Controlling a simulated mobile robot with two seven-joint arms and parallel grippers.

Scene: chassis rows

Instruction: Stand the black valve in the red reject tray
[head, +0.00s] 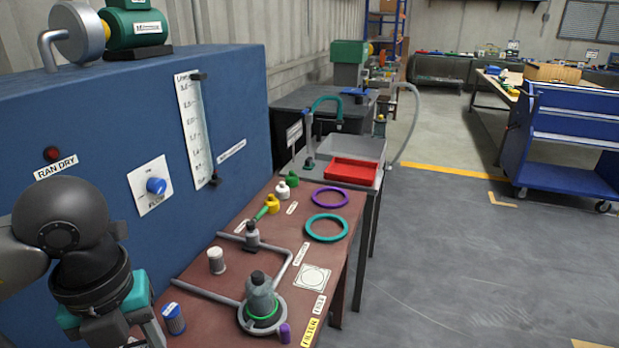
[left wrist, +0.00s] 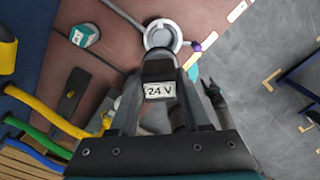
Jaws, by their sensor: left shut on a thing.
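My left gripper (head: 146,333) is at the lower left of the head view, over the near left of the brown table; its fingertips are partly cut off by the frame. In the left wrist view it is shut on a black block-like thing with a "24 V" label, which appears to be the black valve (left wrist: 158,71). The valve's lower part is hidden by the fingers. My right gripper is not identifiable in either view.
The brown table holds a grey valve on a round base (head: 261,300), pipes, a purple ring (head: 330,197), a teal ring (head: 326,238) and white, green and yellow small parts. A blue panel (head: 100,130) stands along the left. Open floor lies right; a blue cart (head: 565,150) stands farther off.

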